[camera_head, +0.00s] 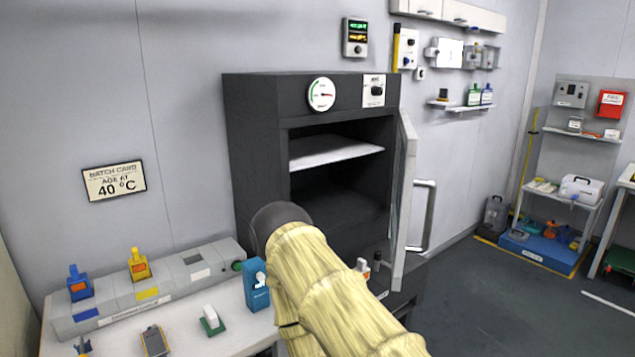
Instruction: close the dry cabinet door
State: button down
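The dry cabinet (258,150) is a dark box with a dial and a control panel on its top front. Its interior is visible, with one white shelf (335,151) inside. The cabinet door (402,200) is hinged on the right and stands wide open, seen nearly edge-on. A light bar handle (428,215) is on the door's right side. My arm, in a pale yellow cover, reaches up in front of the cabinet's lower left. My gripper cannot be made out in this view.
A white bench (190,335) at lower left holds a grey rack (90,316), a blue bottle-like item (257,290) and small parts. Small items stand below the door near my arm. Open floor (500,310) lies right of the door; shelves stand farther right.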

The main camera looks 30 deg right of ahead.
aim_at(410, 186)
jog(key=u, duration=1.2)
jog(key=k, duration=1.35)
jog(key=z, duration=1.95)
jog(key=i, duration=0.4)
jog(key=k, duration=0.4)
jog(key=u, duration=0.5)
jog(key=i, duration=0.75)
jog(key=z, duration=0.05)
